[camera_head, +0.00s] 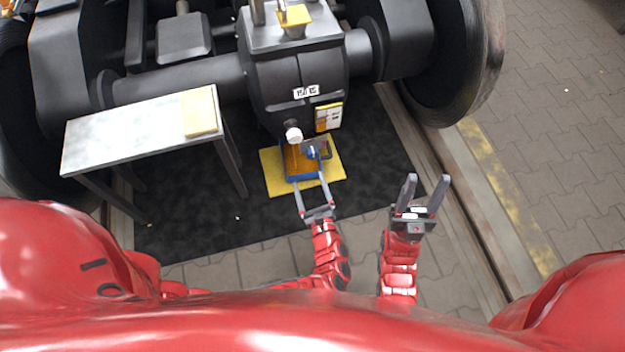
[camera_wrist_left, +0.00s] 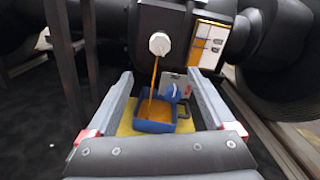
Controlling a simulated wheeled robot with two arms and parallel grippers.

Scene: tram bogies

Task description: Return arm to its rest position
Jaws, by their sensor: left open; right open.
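My left gripper (camera_head: 310,181) is open and empty, with its fingers pointing toward a blue tray (camera_head: 288,161) on a yellow mat (camera_head: 334,168). In the left wrist view the open fingers (camera_wrist_left: 160,78) frame the blue tray (camera_wrist_left: 155,127), and nothing is between them. An orange stream (camera_wrist_left: 154,78) runs from below a white round cap (camera_wrist_left: 159,44) into the tray, which holds orange liquid. Whether the fingers touch the tray is unclear. My right gripper (camera_head: 428,180) is open and empty, to the right, over the dark mat's edge and rail.
A grey gearbox housing (camera_head: 293,85) and wheel (camera_head: 460,60) stand ahead. A grey item with a blue part (camera_head: 313,149) is at the tray. A metal table (camera_head: 130,128) with a yellow pad (camera_head: 200,112) stands left. The dark floor mat (camera_head: 200,215) has bare room left.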

